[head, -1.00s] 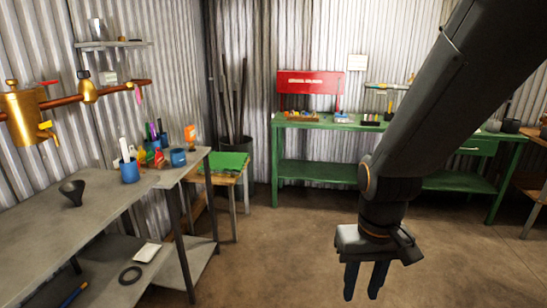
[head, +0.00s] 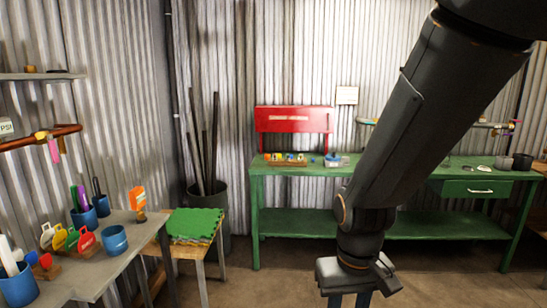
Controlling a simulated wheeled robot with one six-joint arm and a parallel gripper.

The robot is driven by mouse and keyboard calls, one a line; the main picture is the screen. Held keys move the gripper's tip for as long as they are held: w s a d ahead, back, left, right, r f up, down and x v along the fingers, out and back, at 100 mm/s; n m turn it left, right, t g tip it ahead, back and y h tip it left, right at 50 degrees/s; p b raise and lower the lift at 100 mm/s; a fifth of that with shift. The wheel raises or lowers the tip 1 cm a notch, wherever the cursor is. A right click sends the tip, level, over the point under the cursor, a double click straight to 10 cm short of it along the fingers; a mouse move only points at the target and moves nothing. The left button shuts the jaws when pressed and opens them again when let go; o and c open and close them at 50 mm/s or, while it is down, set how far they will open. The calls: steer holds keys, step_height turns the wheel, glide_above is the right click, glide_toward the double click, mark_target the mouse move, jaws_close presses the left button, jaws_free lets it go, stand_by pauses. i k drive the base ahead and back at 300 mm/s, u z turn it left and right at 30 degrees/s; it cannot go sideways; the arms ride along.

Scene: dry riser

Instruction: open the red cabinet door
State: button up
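My gripper (head: 348,299) hangs pointing down at the bottom edge, well in front of the bench and apart from the red panel. Its two fingers show apart with nothing seen between them; the fingertips are cut off by the frame.
A grey table (head: 112,250) with blue cups and coloured tags stands at left. A small stool with a green mat (head: 193,224) and a bin of rods (head: 212,205) stand beyond it. The bench carries small items and has a drawer (head: 470,188). Brown floor (head: 285,285) is open before it.

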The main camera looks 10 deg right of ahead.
mark_target(268, 119)
steer(key=z, duration=0.95)
steer(key=i, duration=1.65)
steer(key=u, duration=0.7)
steer(key=i, duration=1.55)
steer(key=u, duration=0.15)
